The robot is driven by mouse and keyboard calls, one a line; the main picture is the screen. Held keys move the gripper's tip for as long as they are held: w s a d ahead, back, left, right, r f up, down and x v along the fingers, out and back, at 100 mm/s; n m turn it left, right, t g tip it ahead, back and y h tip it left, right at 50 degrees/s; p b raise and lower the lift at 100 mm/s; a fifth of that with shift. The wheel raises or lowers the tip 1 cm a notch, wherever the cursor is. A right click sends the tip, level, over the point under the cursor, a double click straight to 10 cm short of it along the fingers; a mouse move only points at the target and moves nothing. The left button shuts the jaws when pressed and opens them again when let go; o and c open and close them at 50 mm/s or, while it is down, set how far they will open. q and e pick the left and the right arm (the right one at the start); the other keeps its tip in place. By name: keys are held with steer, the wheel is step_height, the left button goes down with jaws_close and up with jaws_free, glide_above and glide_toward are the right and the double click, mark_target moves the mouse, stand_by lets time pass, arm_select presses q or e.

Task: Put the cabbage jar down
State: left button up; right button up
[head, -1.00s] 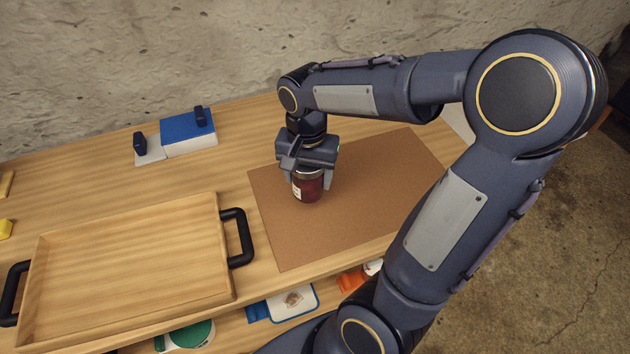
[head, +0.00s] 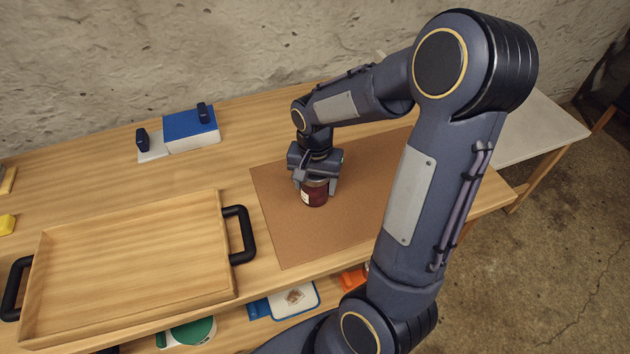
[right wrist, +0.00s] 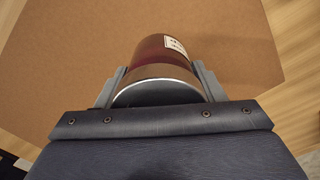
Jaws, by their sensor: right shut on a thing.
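The cabbage jar (head: 315,193) is a small jar with dark red contents, a metal lid and a white label. It is upright at the brown mat (head: 290,235), left of the mat's middle; I cannot tell whether its base touches the mat. My right gripper (head: 315,182) comes from above and is shut on the jar near its lid. In the right wrist view the jar (right wrist: 155,60) sits between the two fingers of the right gripper (right wrist: 160,85), its label partly showing. My left gripper is not in view.
A wooden tray (head: 228,270) with black handles stands left of the mat. A blue and white box (head: 190,130) is at the back. Several things lie on the shelf below, including an orange one (head: 353,279). The mat around the jar is clear.

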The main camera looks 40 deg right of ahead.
steer(key=o, duration=1.3)
steer(key=shift+f, duration=0.1)
steer(key=shift+c, duration=0.2)
step_height(320, 180, up, 11)
steer(key=shift+r+p, duration=0.1)
steer(key=shift+p, duration=0.3)
steer(key=shift+r, duration=0.35)
steer(key=shift+s+a+r, duration=0.15)
steer(key=shift+s+r, duration=0.05)
steer(key=shift+r, duration=0.05)
steer(key=s+a+n+t+y, duration=0.3)
steer(key=s+a+n+t, duration=0.2)
steer(key=s+a+n, duration=0.3)
steer(key=s+a, duration=0.3)
steer(key=s, duration=0.3)
steer(key=shift+f+n+t+y, duration=0.2)
steer(key=shift+n+t+y, duration=0.1)
steer(key=shift+y, duration=0.1)
